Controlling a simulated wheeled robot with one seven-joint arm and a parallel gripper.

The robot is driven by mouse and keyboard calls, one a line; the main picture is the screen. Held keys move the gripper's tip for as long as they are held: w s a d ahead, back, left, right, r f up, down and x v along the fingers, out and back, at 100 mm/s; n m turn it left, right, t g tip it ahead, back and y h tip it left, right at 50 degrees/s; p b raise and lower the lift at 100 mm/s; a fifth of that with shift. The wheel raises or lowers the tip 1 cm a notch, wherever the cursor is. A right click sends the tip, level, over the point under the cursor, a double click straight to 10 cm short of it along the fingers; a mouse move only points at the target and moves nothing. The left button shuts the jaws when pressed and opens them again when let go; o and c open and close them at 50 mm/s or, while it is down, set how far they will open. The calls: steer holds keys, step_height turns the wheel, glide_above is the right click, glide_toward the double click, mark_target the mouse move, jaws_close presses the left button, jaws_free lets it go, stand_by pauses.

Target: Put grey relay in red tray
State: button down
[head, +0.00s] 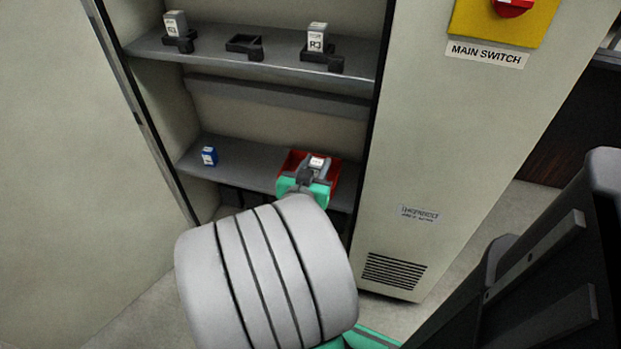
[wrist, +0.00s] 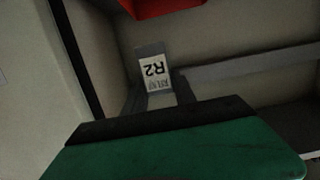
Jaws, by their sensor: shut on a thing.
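The grey relay (head: 318,161) has a white label on its top in the head view. In the wrist view the relay (wrist: 152,68) shows its label "R2" upside down. My gripper (head: 313,174) is shut on the relay. The red tray (head: 336,186) is on the lower cabinet shelf, partly hidden behind my gripper and wrist. In the head view the relay overlaps the tray, but I cannot tell whether it touches the tray floor. A red part, likely the tray (wrist: 165,7), shows at the top edge of the wrist view, apart from the relay.
A blue relay (head: 209,156) stands on the lower shelf (head: 242,168), left of the tray. The upper shelf (head: 280,66) holds black sockets, an empty one (head: 244,46) between two with grey relays (head: 175,23) (head: 317,38). Cabinet walls stand close on both sides.

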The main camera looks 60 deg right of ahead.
mark_target(314, 159)
steer(key=w+d+f, duration=0.1)
steer(key=d+f+b, duration=0.1)
steer(key=d, duration=0.1)
steer(key=w+d+f, duration=0.1)
steer(key=shift+w+d, duration=0.25)
steer(key=shift+w, duration=0.1)
steer(key=w+d+f+b, duration=0.1)
steer(key=f, duration=0.1)
steer(key=w+d+f+b, duration=0.1)
steer(key=d+f, duration=0.1)
steer(key=w+d+f+b, duration=0.1)
steer(key=d+f, duration=0.1)
steer(key=shift+w+d+b, duration=0.15)
steer(key=shift+w+b, duration=0.1)
steer(key=shift+b, duration=0.05)
steer(key=shift+f+b, duration=1.1)
steer(key=shift+f, duration=0.65)
steer(key=c, duration=1)
jaws_free()
steer(key=shift+r, duration=0.1)
